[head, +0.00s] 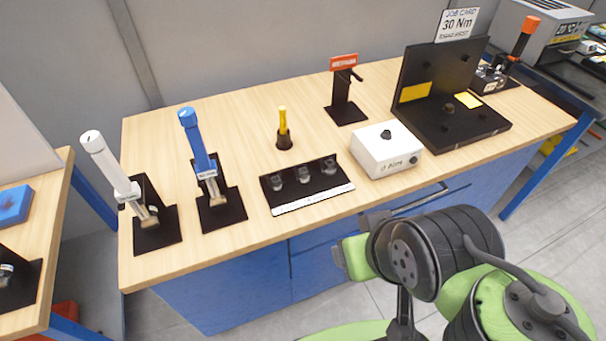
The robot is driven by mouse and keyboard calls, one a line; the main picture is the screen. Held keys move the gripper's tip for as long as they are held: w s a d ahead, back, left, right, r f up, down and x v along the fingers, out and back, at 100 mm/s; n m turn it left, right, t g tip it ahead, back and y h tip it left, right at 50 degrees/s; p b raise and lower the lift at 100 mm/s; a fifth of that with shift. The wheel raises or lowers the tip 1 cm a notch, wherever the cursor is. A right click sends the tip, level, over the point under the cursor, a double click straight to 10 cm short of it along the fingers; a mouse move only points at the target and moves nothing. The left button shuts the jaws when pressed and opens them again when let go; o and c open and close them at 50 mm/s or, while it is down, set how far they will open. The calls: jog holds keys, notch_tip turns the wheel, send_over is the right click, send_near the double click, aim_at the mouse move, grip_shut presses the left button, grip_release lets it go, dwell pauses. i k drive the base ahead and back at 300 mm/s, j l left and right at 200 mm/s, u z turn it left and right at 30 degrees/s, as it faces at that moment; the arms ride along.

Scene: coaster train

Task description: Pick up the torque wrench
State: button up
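Three tools that could be torque wrenches lean in black stands on the wooden bench. One has a white handle (104,162) and stands at the left end. One has a blue handle (194,140) and stands just right of it. One has an orange grip (530,26) and stands at the far right. Their small labels are too small to read, so I cannot tell which one the task names. My arm shows at the lower right, in front of the bench, but my gripper is not in view.
A black rack with several sockets (306,180), a yellow-handled tool (283,122), a white box (386,152), a red-labelled black stand (345,96) and a black fixture (448,108) with a 30 Nm job card (458,24) occupy the bench (235,112). The back left is clear.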

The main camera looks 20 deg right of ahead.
aim_at(206, 169)
jog(key=j+u, duration=0.1)
jog(key=j, duration=0.35)
jog(key=i+j+u, duration=0.1)
jog(key=j, duration=0.3)
jog(key=i+j+u, duration=0.1)
jog(key=j, duration=0.3)
jog(key=i+j+u, duration=0.1)
jog(key=j, duration=0.3)
jog(key=i+j+u, duration=0.1)
jog(key=j, duration=0.3)
jog(key=i, duration=0.05)
